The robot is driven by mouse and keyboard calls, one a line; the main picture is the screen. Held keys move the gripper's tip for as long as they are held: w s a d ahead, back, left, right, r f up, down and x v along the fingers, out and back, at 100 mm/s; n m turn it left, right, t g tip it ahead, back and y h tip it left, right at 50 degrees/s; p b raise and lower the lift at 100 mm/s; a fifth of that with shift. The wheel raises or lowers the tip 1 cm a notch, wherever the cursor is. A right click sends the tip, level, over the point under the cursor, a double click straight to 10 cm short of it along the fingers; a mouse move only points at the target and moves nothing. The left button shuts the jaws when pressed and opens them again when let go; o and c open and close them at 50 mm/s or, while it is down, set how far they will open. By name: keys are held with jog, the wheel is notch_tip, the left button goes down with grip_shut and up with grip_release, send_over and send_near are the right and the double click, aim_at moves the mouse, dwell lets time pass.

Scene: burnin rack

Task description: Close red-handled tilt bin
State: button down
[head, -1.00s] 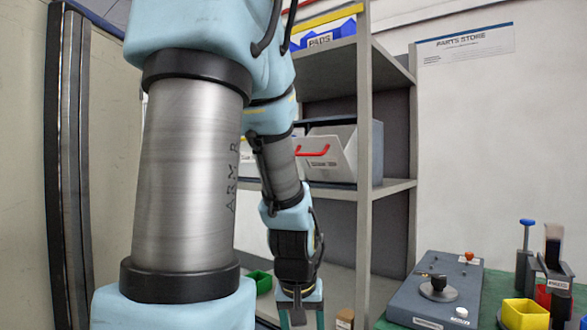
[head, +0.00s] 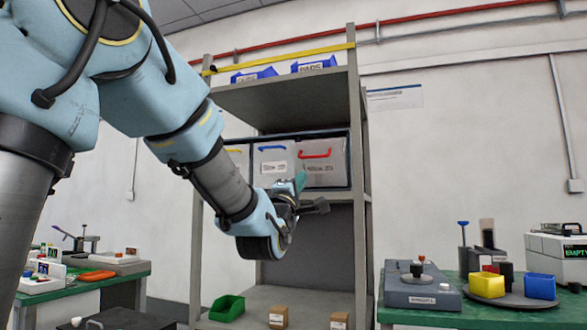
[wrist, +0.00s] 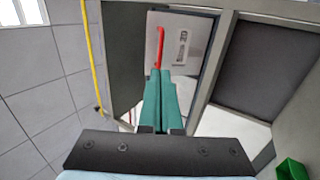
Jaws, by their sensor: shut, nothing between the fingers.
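The red-handled tilt bin (head: 325,175) is the right one of the bins in a dark-framed unit on the rack's middle shelf. Its pale front looks upright and about flush with the unit in the head view; a small remaining tilt cannot be ruled out. Its red handle (head: 315,154) runs across the upper front. The handle also shows in the wrist view (wrist: 160,42), just beyond my fingertips. My gripper (head: 301,177) is shut and empty, its teal fingers in front of the bin's lower left part. Whether they touch it is unclear. The fingers show together in the wrist view (wrist: 163,75).
A blue-handled bin (head: 273,165) and a partly hidden yellow-handled bin (head: 236,150) are left of it. The rack's right post (head: 359,200) stands close by. A green bin (head: 227,308) and small boxes sit on the lower shelf. Green-topped benches flank the rack.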

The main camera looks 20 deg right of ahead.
jog(key=p, duration=0.4)
send_near(316, 156)
jog(key=x, duration=0.5)
jog(key=shift+w+d+r, duration=0.1)
jog(key=shift+d+r, duration=0.05)
jog(key=shift+w+d+r, duration=0.2)
jog(key=shift+w+d, duration=0.2)
jog(key=shift+w, duration=0.05)
jog(key=shift+r, duration=0.2)
